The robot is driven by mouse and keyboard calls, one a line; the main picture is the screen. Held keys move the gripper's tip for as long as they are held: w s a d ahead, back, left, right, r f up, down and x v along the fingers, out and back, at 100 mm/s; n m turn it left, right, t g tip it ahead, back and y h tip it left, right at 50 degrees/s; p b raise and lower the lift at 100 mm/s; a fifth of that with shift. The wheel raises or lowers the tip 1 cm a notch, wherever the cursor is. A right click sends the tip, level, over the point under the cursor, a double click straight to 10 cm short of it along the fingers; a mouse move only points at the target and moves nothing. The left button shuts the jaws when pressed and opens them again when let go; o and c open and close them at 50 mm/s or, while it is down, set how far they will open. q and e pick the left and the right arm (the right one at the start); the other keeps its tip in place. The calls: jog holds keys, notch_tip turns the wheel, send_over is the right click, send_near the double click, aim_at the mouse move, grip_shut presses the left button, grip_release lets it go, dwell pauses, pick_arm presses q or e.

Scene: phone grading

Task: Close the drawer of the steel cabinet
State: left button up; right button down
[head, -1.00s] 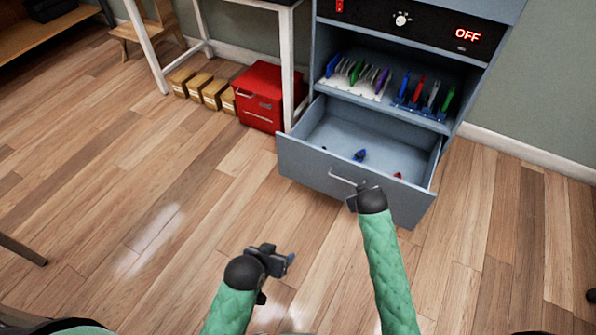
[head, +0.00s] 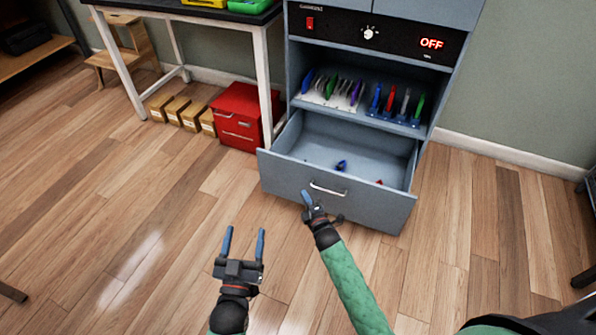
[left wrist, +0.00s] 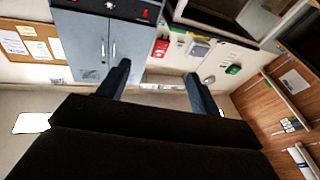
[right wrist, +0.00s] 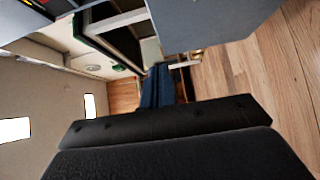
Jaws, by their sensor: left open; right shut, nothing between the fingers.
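The blue-grey steel cabinet (head: 442,92) stands at the upper right of the head view. Its bottom drawer (head: 285,188) is pulled out, with a few small blue and red items lying in it. A silver bar handle (head: 328,189) is on the drawer front. My right gripper (head: 306,199) is shut and empty, just in front of the drawer front and a little below left of the handle; I cannot tell if it touches. In the right wrist view the shut fingers (right wrist: 158,88) show near a metal bar. My left gripper (head: 244,243) is open and empty over the floor, left of my right arm.
Above the drawer, a shelf holds racks of colored plates (head: 330,92). A red box (head: 237,118) and several cardboard boxes (head: 178,110) stand on the floor under a white-legged table (head: 185,14). The wooden floor before the drawer is clear.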

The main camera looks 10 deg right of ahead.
jog(key=b, duration=0.1)
send_near(296, 163)
jog(key=w+a, duration=0.2)
jog(key=a, duration=0.1)
jog(key=w, duration=0.1)
jog(key=w+d, duration=0.1)
jog(key=w, duration=0.1)
jog(key=shift+d+b, duration=0.1)
jog(key=shift+b, duration=0.2)
pick_arm(q)
jog(key=s+a+r+t, duration=0.1)
jog(key=r+t, duration=0.2)
jog(key=r, duration=0.5)
jog(key=s+r+t+h, duration=0.1)
jog(key=s+r+t, duration=0.1)
jog(key=r, duration=0.7)
jog(key=shift+s+a+r+t+h, duration=0.3)
jog(key=shift+a+t, duration=0.1)
jog(key=shift+t, duration=0.4)
pick_arm(e)
jog(key=shift+w+d, duration=0.2)
jog(key=shift+w, duration=0.2)
pick_arm(q)
jog(key=shift+f, duration=0.1)
pick_arm(e)
jog(key=shift+w, duration=0.1)
